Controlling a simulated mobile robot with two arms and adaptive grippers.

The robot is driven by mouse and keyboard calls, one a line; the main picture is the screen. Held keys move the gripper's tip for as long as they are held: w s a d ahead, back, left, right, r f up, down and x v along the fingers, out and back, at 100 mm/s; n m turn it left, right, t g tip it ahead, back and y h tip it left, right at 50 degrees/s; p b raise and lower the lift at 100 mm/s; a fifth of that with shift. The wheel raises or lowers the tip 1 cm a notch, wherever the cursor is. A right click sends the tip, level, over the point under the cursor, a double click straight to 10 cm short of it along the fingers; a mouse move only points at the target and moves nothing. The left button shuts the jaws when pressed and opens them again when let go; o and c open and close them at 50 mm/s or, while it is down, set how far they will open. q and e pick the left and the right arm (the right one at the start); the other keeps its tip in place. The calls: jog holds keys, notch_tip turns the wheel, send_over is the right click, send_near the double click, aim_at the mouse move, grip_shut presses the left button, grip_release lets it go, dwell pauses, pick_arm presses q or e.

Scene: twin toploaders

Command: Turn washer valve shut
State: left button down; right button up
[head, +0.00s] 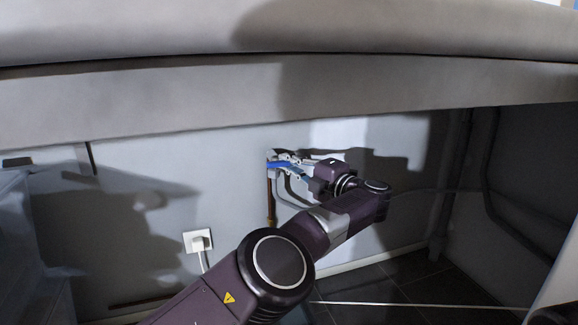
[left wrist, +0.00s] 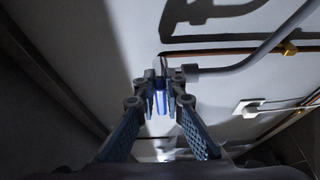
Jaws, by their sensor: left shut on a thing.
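The washer valve has a blue handle (head: 274,166) and sits on the back wall under the counter. In the left wrist view the blue handle (left wrist: 161,103) shows between my fingertips. My left gripper (head: 288,166) reaches it from the right and is shut on the handle; it also shows in the left wrist view (left wrist: 160,98). The fingers hide part of the valve body, so the exact angle of the handle is hard to tell. My right gripper is not in view.
A copper pipe (head: 270,207) runs down below the valve, with a grey hose (head: 283,190) beside it. A white socket with a plug (head: 198,240) is on the wall lower left. The counter (head: 180,110) hangs low above my arm. Grey pipes (head: 490,170) stand at the right.

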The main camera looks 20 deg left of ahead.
pick_arm(q)
jog(key=shift+f, duration=0.1)
jog(key=c, duration=2)
grip_release()
jog(key=v, duration=1.2)
jog(key=shift+f, duration=0.1)
